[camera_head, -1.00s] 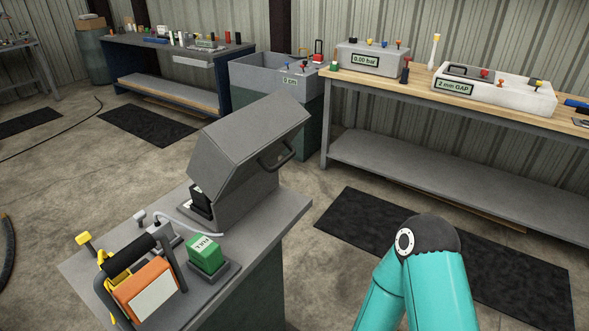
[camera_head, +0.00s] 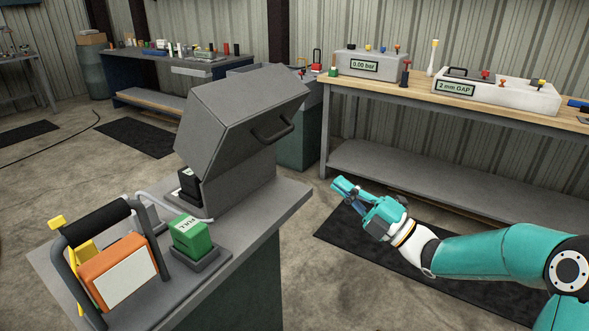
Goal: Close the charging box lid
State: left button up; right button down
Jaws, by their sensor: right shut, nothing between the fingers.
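The grey charging box (camera_head: 240,185) stands on the grey stand top in the camera_head view. Its lid (camera_head: 215,125) is raised, with a dark handle (camera_head: 273,132) on the right-hand side. A black block (camera_head: 188,186) shows at the opening on the left; the rest of the inside is hidden. My right gripper (camera_head: 343,190) is to the right of the box, apart from it, over the dark floor mat. It is shut and empty, pointing toward the upper left. My left gripper is not in view.
A green block (camera_head: 190,236) in a holder and an orange device (camera_head: 120,270) with a black-handled frame sit on the stand's near part. A long workbench (camera_head: 450,105) with instruments stands behind.

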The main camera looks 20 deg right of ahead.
jog(key=r+n+y, duration=0.1)
jog(key=n, duration=0.1)
jog(key=p, duration=0.5)
send_near(283, 136)
jog(key=x, duration=0.5)
jog(key=shift+w+a+r, duration=0.2)
jog(key=shift+a, duration=0.05)
jog(key=shift+w+a+r, duration=0.15)
jog(key=shift+w+a, duration=0.25)
jog(key=shift+w, duration=0.15)
